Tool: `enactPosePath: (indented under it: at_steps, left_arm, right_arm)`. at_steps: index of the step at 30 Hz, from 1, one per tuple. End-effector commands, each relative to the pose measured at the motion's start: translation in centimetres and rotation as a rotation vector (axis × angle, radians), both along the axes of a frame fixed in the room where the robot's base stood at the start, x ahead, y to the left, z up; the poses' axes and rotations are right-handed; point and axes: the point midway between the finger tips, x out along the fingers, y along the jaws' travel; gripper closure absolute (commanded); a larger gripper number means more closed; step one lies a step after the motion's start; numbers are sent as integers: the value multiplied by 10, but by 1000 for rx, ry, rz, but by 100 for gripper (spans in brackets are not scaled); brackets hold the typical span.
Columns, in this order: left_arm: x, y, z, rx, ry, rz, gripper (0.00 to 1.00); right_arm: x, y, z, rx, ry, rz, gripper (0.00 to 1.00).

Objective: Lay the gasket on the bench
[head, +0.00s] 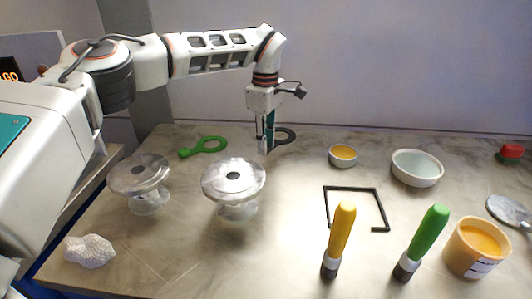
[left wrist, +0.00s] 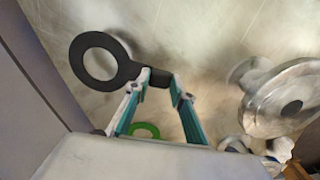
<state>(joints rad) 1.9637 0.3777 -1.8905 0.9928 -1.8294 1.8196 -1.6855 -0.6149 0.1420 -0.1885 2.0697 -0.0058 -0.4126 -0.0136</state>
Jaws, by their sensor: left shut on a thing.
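My left gripper (head: 267,147) is shut on the tab of a black ring-shaped gasket (head: 291,135) near the back of the bench (head: 300,180). In the left wrist view the gasket (left wrist: 126,71) shows with its tab between the fingertips (left wrist: 161,82) and its open ring out to the left. A soft shadow shows near it on the bench; I cannot tell surely whether it touches the surface. My right gripper is not in view.
A black square frame (head: 354,187), yellow-handled (head: 341,229) and green-handled (head: 428,233) tools, bowls (head: 417,172) (head: 343,158) and an orange-filled tub (head: 474,257) occupy the right. Bench between vessels and frame is clear.

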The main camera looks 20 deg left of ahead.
Motion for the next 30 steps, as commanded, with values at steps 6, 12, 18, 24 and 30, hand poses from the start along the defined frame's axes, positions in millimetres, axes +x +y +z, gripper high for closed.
enactPosePath:
  at_steps: [6,12,18,24,30]
  left_arm:
    - [-1,0,-34,1,5,0,99]
    - [0,0,-35,1,1,-1,99]
    - [0,0,-38,1,2,-1,99]
    - [0,0,-39,1,3,-1,60]
    - [0,0,-38,1,2,-1,60]
  right_arm:
    - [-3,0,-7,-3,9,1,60]
    - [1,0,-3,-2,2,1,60]
    - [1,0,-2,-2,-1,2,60]
    - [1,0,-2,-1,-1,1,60]
    - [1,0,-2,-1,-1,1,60]
